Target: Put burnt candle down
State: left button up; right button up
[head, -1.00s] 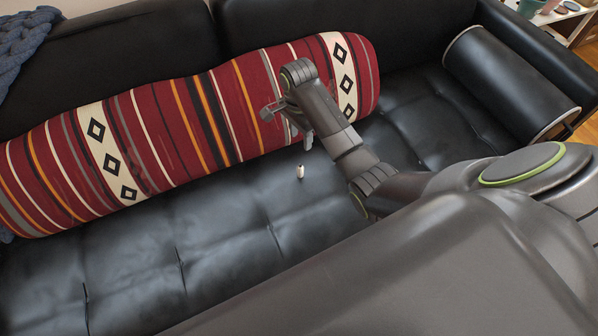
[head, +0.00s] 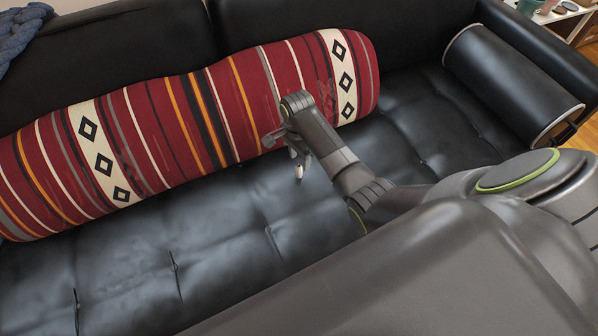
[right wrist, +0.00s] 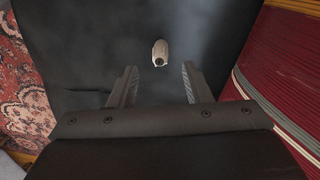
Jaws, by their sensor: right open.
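The burnt candle (head: 299,173) is a small, pale stub with a dark tip. It stands on the black leather seat in front of the striped bolster. My right gripper (head: 287,153) is open just above and beside it, with one finger partly overlapping its top in the head view. In the right wrist view the candle (right wrist: 160,46) lies just beyond the tips of the open, empty fingers (right wrist: 160,69), roughly centred between them. Whether a finger touches it, I cannot tell. My left gripper is not in view.
The black sofa seat (head: 225,235) has clear room left of the candle. A red striped bolster (head: 145,135) lies along the backrest, close behind the gripper. A black bolster (head: 505,80) lies by the right armrest. A patterned rug (right wrist: 22,95) shows in the wrist view.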

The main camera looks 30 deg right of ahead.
aim_at(299, 166)
jog(key=shift+f, duration=0.45)
notch_tip(299, 166, down, 4)
jog(key=shift+s+a+f+b, duration=0.1)
jog(key=shift+b, duration=0.95)
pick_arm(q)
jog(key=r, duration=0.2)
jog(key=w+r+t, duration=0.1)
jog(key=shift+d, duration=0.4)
pick_arm(e)
grip_shut()
